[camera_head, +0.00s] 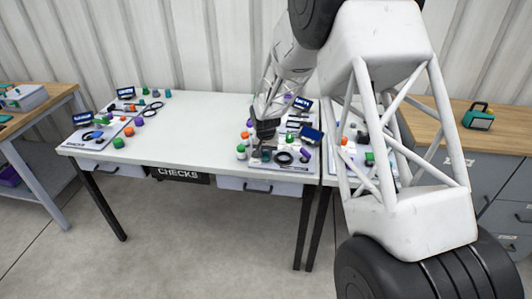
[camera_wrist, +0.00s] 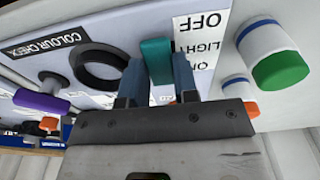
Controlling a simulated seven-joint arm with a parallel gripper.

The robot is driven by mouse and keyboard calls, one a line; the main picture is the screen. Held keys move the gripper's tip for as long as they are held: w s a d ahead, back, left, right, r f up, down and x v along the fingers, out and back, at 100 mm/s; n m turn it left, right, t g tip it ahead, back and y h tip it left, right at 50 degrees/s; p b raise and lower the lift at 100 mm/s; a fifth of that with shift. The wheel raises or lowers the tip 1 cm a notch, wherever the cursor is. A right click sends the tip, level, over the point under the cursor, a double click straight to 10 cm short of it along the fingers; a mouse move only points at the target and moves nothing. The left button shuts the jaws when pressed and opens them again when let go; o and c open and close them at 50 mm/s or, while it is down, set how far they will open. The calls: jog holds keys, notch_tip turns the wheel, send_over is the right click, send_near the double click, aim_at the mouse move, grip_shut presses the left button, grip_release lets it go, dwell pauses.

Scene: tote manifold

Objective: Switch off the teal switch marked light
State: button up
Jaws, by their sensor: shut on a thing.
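The teal switch (camera_wrist: 157,58) shows in the wrist view as a flat teal lever on a pale panel. A white label (camera_wrist: 200,45) beside it carries the words OFF and LIGHT, with a partly hidden ON nearer my gripper. My gripper (camera_wrist: 158,82) has one blue-grey finger on each side of the lever and is shut on it. The lever's base is hidden behind the gripper, so I cannot tell its setting.
A black ring (camera_wrist: 100,66) and a purple handle (camera_wrist: 40,102) lie left of the fingers. A green-capped knob (camera_wrist: 278,68) stands close on the right, with an orange one (camera_wrist: 251,109) below. Another panel of parts (camera_head: 87,137) is at the table's left; the table's middle is clear.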

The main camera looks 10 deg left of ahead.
aim_at(265, 159)
jog(key=shift+s+t, duration=0.15)
jog(key=shift+t, duration=0.35)
jog(key=o, duration=0.9)
jog(key=shift+s+r, duration=0.3)
jog(key=shift+r, duration=0.95)
jog(key=shift+s+r, duration=0.25)
jog(key=shift+r, duration=1.05)
jog(key=shift+s+r, duration=0.3)
jog(key=shift+r, duration=0.95)
